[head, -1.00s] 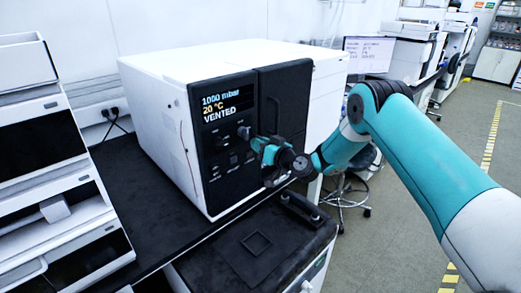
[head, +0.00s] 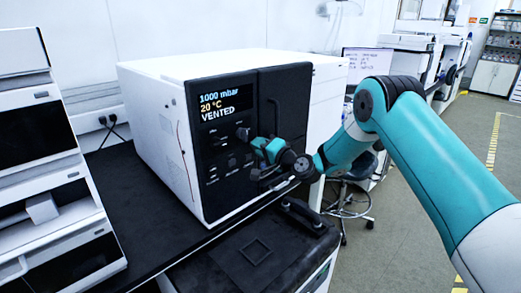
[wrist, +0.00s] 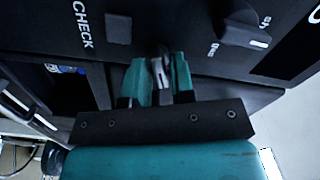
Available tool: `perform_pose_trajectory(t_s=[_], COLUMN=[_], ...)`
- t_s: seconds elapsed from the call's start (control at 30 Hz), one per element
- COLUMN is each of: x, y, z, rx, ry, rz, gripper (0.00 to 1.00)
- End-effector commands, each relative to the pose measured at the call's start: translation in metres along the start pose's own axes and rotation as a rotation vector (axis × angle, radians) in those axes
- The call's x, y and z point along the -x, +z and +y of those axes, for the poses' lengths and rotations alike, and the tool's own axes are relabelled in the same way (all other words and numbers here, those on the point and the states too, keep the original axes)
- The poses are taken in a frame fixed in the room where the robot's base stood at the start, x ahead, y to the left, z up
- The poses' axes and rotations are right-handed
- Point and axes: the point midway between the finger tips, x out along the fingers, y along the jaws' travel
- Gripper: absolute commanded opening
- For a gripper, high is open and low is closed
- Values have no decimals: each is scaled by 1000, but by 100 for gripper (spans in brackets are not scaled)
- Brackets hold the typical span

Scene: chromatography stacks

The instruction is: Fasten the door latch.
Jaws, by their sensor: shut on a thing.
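The instrument is a white box (head: 160,130) with a black front panel and a black door (head: 290,95) at its right; the display (head: 226,103) reads 1000 mbar, 20 °C, VENTED. My gripper (head: 258,146) is at the front, low beside the door's upright handle (head: 273,117), and hides what it holds in the head view. In the wrist view my gripper (wrist: 160,75) has its two teal fingers shut on a small grey metal piece, which looks like the door latch (wrist: 159,70). The latch's exact angle and its catch are hard to make out.
A dial knob (wrist: 243,27) and a square button (wrist: 118,28) marked CHECK sit close to my fingers. A black bench-height unit (head: 257,250) with a raised handle (head: 300,213) is below. White stacked modules (head: 45,160) stand at the left. Open floor lies at the right.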

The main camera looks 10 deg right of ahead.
Motion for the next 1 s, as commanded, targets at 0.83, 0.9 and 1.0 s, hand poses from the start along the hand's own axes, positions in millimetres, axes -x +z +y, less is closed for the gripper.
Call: perform_pose_trajectory(t_s=[0.83, 0.9, 1.0], x=[0, 0, 0], y=[-2, -2, -2], z=[2, 2, 2], rx=[-391, -393, -393], ry=[-1, -1, -1], rz=[5, 5, 5], gripper=[0, 0, 0])
